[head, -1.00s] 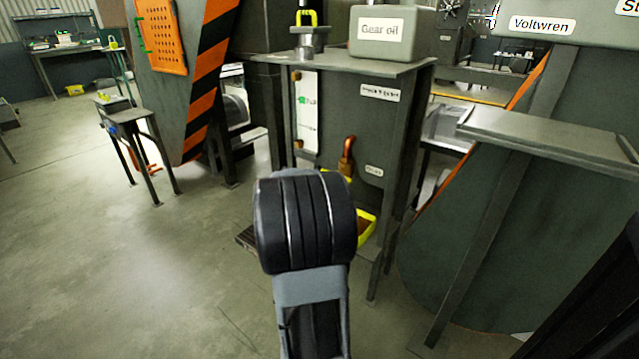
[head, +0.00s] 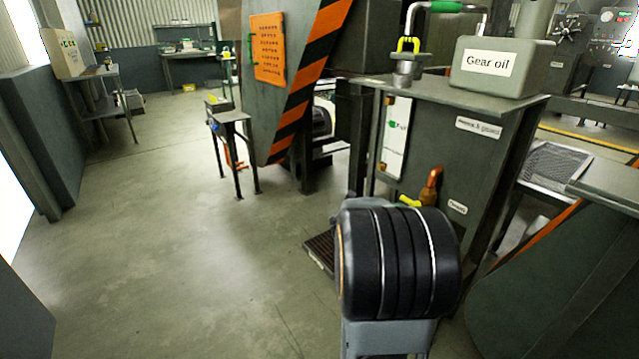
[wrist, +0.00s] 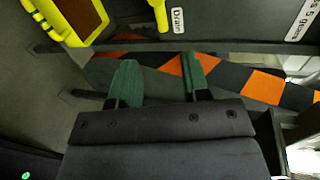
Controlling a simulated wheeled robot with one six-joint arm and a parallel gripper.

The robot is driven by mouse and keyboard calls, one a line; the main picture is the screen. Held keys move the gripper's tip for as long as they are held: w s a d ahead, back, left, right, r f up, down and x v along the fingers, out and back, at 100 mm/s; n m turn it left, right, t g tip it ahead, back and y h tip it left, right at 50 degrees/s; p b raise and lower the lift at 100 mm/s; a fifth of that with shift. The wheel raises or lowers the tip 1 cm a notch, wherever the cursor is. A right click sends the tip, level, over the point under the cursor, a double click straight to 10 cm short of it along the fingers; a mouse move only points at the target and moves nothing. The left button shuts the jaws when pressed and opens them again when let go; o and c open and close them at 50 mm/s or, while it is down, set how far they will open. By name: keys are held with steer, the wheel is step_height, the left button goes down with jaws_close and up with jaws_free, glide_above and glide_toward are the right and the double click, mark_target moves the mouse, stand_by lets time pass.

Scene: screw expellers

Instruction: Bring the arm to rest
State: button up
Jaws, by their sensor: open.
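My gripper (wrist: 160,82) shows in the wrist view with its two green fingers spread apart and nothing between them. In the head view my arm's dark ribbed joint stands in front of the grey gearbox cabinet (head: 480,155), and the gripper itself is hidden. The wrist view shows a yellow tray (wrist: 88,28) with a brown inside, up and to the left of the fingers. Black and orange hazard stripes (wrist: 265,85) lie behind the fingertips. I cannot tell how close the fingers are to them.
A grey Gear oil box (head: 500,66) stands on the cabinet top. A copper drain fitting (head: 430,185) sticks out of its front. A small stand (head: 230,117) is left of it. Open floor (head: 180,230) spreads across the left. A dark grate (head: 320,250) lies beside my arm.

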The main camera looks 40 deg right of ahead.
steer(key=w+a+r+n+t+y+p, duration=0.2)
steer(key=w+a+r+n+t+p, duration=0.6)
steer(key=r, duration=0.3)
steer(key=w+a+r+n+t+y+p, duration=0.2)
steer(key=a+r+n+y+p, duration=0.3)
steer(key=a+r+n+p, duration=0.3)
steer(key=w+a+r+n+t+y+p, duration=0.1)
steer(key=w+a+r+n+y+p, duration=0.1)
steer(key=a+r+n+y+p, duration=0.6)
steer(key=s+a+r+n+g+p, duration=0.3)
steer(key=s+a+n+p, duration=0.3)
steer(key=s, duration=0.1)
steer(key=s+a+r+n+g+p, duration=0.4)
steer(key=s+a+n+p, duration=0.2)
steer(key=s+a+p, duration=0.1)
steer(key=shift+s, duration=0.5)
steer(key=shift+d, duration=0.15)
